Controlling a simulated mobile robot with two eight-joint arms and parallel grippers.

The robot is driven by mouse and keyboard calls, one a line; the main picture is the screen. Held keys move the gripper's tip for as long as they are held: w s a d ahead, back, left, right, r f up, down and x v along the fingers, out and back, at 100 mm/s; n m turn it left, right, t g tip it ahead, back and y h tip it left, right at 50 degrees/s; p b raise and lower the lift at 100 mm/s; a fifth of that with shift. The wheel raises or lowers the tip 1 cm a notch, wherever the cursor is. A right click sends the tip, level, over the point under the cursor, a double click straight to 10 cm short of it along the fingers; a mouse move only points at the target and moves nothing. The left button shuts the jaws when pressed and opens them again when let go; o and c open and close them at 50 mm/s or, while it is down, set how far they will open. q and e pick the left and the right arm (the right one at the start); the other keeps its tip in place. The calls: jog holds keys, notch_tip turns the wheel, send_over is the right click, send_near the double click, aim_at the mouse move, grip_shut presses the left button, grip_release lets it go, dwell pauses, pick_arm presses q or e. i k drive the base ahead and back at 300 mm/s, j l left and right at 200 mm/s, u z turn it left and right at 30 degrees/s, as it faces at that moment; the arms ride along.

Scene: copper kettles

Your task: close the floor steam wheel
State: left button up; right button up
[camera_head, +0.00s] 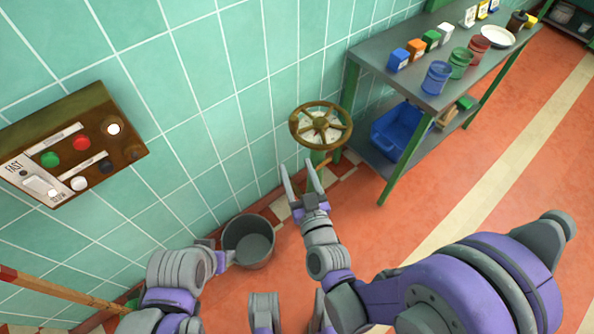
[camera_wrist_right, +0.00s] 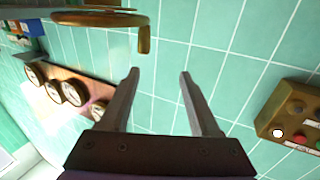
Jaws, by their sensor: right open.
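The floor steam wheel (camera_head: 296,127) is a brass-coloured, spoked handwheel on a green post near the tiled wall, in the middle of the head view. In the right wrist view its rim (camera_wrist_right: 100,18) shows nearly edge-on at the top left, with a short brass handle (camera_wrist_right: 144,42) hanging from it. My right gripper (camera_head: 301,176) is open and empty, its fingertips just below the wheel in the head view. In the right wrist view the fingertips (camera_wrist_right: 160,73) are apart, and the handle lies beyond them, not between them. My left arm is at the lower left; its gripper is unclear.
A grey bucket (camera_head: 249,240) stands on the floor beside my left arm. A metal shelf table (camera_head: 440,97) with coloured jars and a blue bin (camera_head: 392,130) is right of the wheel. A control panel (camera_head: 70,145) is on the left wall. A wooden pole (camera_head: 60,290) leans lower left.

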aim_at(321, 124)
jog(key=l+u, duration=0.35)
jog(key=l, duration=0.15)
jog(key=l+u, duration=0.35)
jog(key=l, duration=0.15)
